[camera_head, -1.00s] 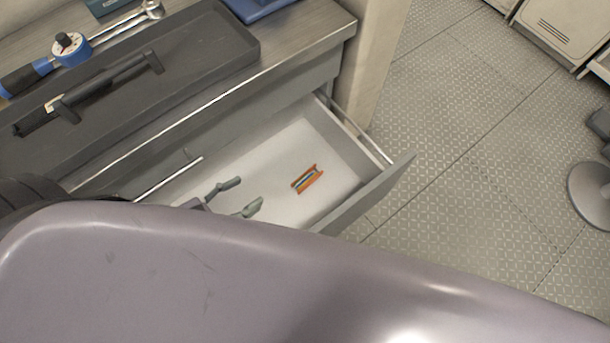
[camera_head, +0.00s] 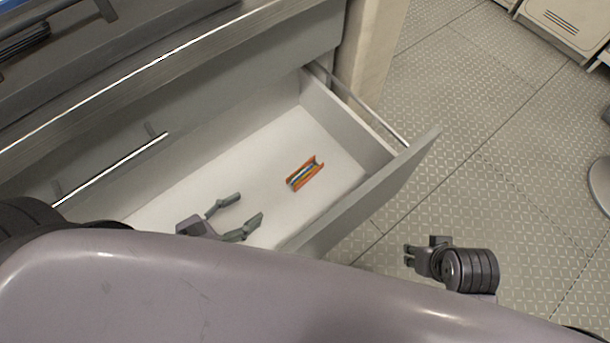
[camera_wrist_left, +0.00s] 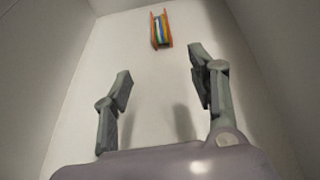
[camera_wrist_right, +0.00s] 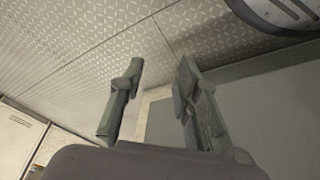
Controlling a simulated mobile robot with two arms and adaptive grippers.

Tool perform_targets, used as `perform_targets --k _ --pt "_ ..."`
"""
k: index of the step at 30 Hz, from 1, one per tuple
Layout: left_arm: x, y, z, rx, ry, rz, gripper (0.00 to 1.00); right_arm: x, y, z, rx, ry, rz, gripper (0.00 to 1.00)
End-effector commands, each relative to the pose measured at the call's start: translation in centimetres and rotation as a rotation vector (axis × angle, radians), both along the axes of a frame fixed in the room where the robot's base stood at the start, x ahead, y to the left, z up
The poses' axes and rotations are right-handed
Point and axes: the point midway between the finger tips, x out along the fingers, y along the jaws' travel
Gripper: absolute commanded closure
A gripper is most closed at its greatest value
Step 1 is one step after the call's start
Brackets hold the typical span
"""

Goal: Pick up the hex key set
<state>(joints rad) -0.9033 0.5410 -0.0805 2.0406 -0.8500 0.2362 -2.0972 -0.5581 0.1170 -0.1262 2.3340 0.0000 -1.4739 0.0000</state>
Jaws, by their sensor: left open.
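The hex key set (camera_head: 304,174) is a small orange holder with several coloured keys. It lies flat on the white floor of the open drawer (camera_head: 345,218). In the left wrist view the hex key set (camera_wrist_left: 161,29) is ahead of the fingers, a little beyond the tips. My left gripper (camera_head: 243,207) is inside the drawer, open and empty, to the left of the set and apart from it. My left gripper (camera_wrist_left: 160,75) also shows spread in its own wrist view. My right gripper (camera_head: 408,255) is outside the drawer, over the floor. In its wrist view my right gripper (camera_wrist_right: 160,80) is open and empty.
The drawer's front panel and side walls surround the set. A counter with a metal edge (camera_head: 150,70) is above the drawer at the upper left. A white cabinet (camera_head: 565,28) is at the upper right.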

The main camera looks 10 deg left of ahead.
Motion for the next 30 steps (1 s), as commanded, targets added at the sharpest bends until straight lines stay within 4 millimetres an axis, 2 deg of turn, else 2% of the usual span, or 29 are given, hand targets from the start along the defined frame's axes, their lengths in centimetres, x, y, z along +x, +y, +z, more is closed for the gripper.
perform_targets --k 15,26,30 --pt "7.3 -4.6 -3.3 0.002 -0.004 -0.002 0.47 -0.7 -0.1 2.4 0.001 -0.013 -0.001 0.70" --pt "9.4 -6.1 -4.3 0.001 -0.002 -0.001 0.47 -1.0 -0.2 3.3 0.001 -0.017 -0.002 0.70" --pt "11.0 -7.4 -4.6 -0.001 -0.003 0.000 0.47 -1.0 -0.2 3.2 0.000 -0.016 -0.002 0.70"
